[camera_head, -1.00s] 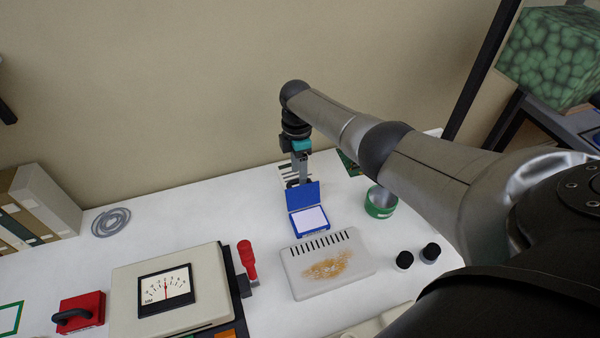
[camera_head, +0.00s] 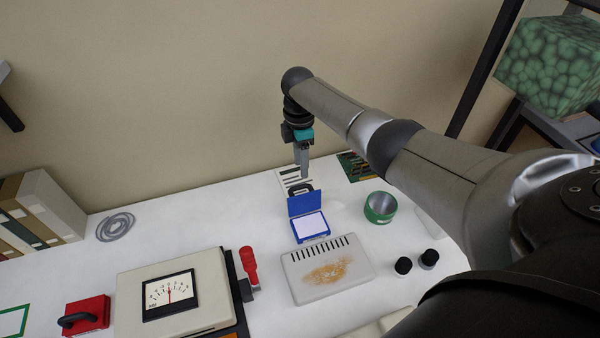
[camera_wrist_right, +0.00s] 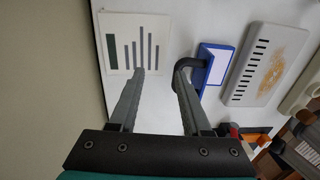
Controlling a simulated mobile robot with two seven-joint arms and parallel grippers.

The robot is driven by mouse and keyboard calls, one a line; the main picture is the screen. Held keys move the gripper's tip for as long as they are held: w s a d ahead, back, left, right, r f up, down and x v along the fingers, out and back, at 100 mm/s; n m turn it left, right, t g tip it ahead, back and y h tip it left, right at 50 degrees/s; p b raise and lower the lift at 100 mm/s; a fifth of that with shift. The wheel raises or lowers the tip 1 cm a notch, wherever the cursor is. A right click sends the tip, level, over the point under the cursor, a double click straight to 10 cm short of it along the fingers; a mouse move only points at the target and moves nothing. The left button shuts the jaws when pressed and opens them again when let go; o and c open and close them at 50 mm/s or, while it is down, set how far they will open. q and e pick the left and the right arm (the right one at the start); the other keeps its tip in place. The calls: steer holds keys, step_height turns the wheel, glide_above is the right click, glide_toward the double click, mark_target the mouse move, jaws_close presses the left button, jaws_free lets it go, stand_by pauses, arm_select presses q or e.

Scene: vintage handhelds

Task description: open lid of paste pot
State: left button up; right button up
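A small blue hinged box with a white face inside (camera_head: 311,225) sits on the white table; I take it to be the paste pot. Its blue lid (camera_head: 303,204) stands up at the back, open, with a dark handle (camera_head: 300,187) behind it. In the right wrist view the handle (camera_wrist_right: 203,63) curves out from the blue lid (camera_wrist_right: 211,86). My right gripper (camera_head: 303,176) points down just behind and above the lid. In the wrist view the right gripper (camera_wrist_right: 160,70) is open and empty, its right finger overlapping the handle; I cannot tell whether they touch. My left gripper is not in view.
A green-banded can (camera_head: 380,207) stands right of the box. A stained grey vented case (camera_head: 326,270) lies in front, with two black knobs (camera_head: 403,265) beside it. A meter (camera_head: 170,295), red-handled switch (camera_head: 249,266) and coiled cable (camera_head: 115,226) are left. A striped card (camera_head: 288,176) lies behind.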

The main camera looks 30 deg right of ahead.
step_height(320, 180, up, 10)
steer(key=p, duration=0.2)
steer(key=shift+w+a+r, duration=0.15)
steer(key=shift+w+r, duration=0.05)
steer(key=shift+w, duration=0.05)
